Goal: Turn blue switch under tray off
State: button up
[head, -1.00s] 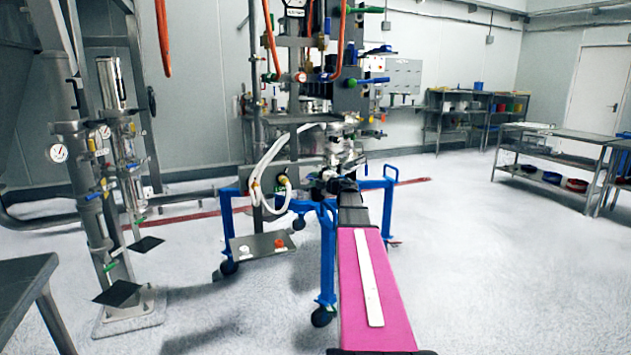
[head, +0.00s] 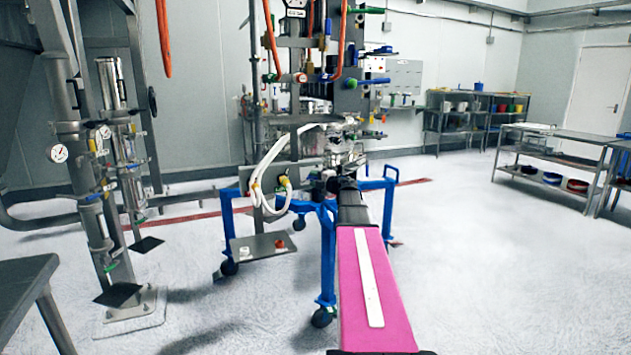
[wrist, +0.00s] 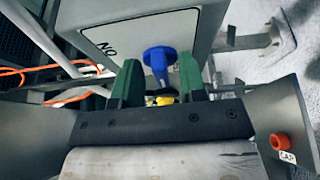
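The blue switch (wrist: 158,62) shows in the wrist view as a blue handle with a round base, on a grey box with a white label plate (wrist: 140,35). Lettering on the plate appears upside down, like "ON". My gripper (wrist: 160,72) is open, with its green fingers on either side of the blue handle. A gap shows on each side, so nothing is gripped. In the head view my arm reaches to the sifter frame (head: 328,250). There the gripper and switch are too small and crowded to make out.
An orange-red knob (wrist: 279,142) sits close at the right of the wrist view. White hoses (head: 262,165) hang beside the arm's far end. Open floor lies to the right.

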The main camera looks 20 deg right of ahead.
jog(key=v, duration=1.1)
jog(key=shift+w, duration=0.1)
jog(key=s+a+f+m+g+h, duration=0.3)
jog(key=a+f+m+h, duration=0.3)
jog(key=f+m, duration=0.4)
jog(key=s+a+f+m+g+h, duration=0.3)
jog(key=a+f+m+h, duration=0.3)
jog(key=f+m, duration=0.45)
jog(key=s+a+f+m+g+y, duration=0.1)
jog(key=s+a+f+g+y, duration=0.1)
jog(key=s+a+f+g, duration=0.3)
jog(key=s+a+f+m+g+y, duration=0.1)
jog(key=s+a+f+g, duration=0.4)
jog(key=s+a, duration=0.6)
notch_tip(320, 180, down, 3)
jog(key=s+y, duration=0.1)
jog(key=s, duration=0.1)
jog(key=shift+s+a+r+y, duration=0.25)
jog(key=shift+s+a+y, duration=0.05)
